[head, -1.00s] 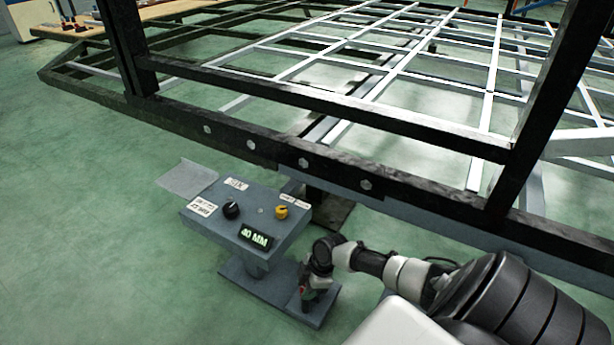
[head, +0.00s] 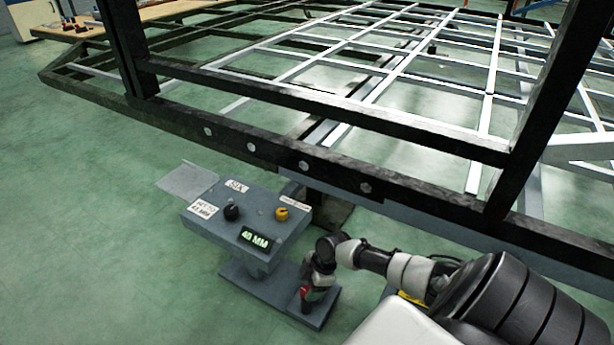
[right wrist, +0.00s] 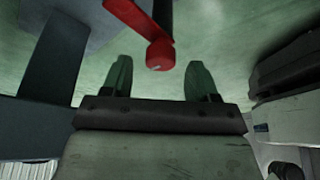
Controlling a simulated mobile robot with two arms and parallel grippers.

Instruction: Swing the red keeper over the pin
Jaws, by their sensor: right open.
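The red keeper (right wrist: 159,54) shows at the top of the right wrist view, with a rounded end and a red arm running up to the left. A dark upright bar (right wrist: 163,12) stands beside it; I cannot tell whether this is the pin. My right gripper (right wrist: 160,82) is open, and the keeper's rounded end lies just beyond and between its two fingertips, with nothing gripped. In the head view a small red part (head: 306,293) shows at my right gripper, low beside the pedestal, and the fingers are mostly hidden. My left gripper is not in view.
A grey pedestal (head: 213,229) carries a black knob (head: 231,212), a yellow knob (head: 281,214) and a display (head: 255,240) reading 40 MM. Its base plate (head: 250,287) lies on the green floor. The black chassis rail (head: 335,178) runs above my right arm. Floor at the left is clear.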

